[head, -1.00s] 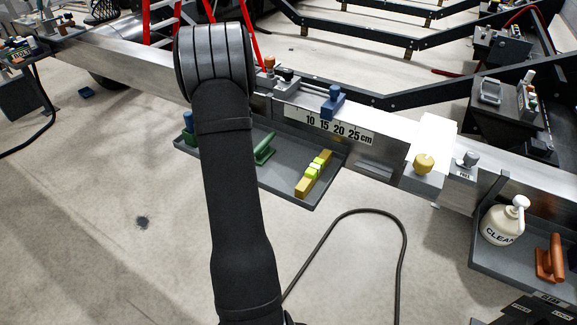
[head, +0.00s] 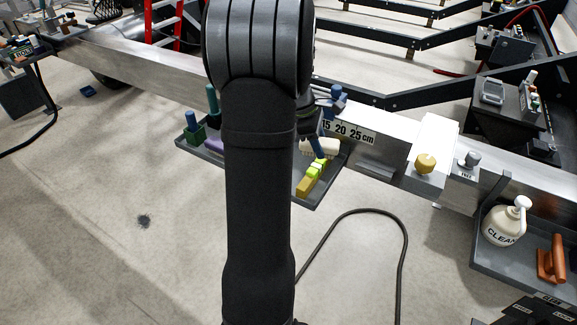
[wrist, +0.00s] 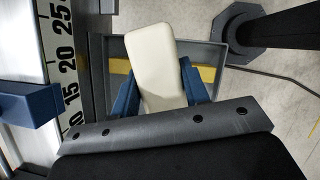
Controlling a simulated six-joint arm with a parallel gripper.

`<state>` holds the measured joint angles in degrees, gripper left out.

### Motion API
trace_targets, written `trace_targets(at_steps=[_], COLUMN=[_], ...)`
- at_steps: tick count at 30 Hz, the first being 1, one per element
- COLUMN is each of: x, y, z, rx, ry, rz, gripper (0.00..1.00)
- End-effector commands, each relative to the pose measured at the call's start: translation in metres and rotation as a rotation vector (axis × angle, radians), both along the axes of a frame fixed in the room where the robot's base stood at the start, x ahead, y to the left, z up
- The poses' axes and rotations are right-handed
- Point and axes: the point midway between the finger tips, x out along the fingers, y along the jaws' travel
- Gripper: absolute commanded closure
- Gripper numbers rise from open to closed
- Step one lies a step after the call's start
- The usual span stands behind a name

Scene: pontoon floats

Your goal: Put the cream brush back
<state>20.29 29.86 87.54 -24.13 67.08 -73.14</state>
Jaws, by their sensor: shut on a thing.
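The cream brush (wrist: 152,65) is between the blue fingers of my gripper (wrist: 158,88), which is shut on it. In the head view the brush (head: 322,147) shows low beside the rail, with pale bristles on its lower side. It is over the right end of the grey tray (head: 330,188), behind a yellow and lime block (head: 311,178). My gripper (head: 318,145) is partly hidden behind my arm there. In the wrist view the tray (wrist: 98,85) lies beneath the brush; I cannot tell whether they touch.
A blue block (wrist: 27,105) stands on the rail beside the centimetre scale (head: 350,133). Green (head: 196,135) and purple (head: 214,146) items sit at the tray's left end.

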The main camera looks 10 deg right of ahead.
Motion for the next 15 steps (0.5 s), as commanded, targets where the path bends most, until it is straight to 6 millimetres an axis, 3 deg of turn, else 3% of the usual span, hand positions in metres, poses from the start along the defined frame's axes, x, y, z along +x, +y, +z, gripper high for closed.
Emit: trace_targets(at_steps=[6, 15], x=[0.000, 0.049], y=[-0.003, 0.040], z=[-0.003, -0.043], rx=[-0.004, -0.003], ry=[0.005, 0.007], rz=[0.077, 0.080], gripper=[0.80, 0.80])
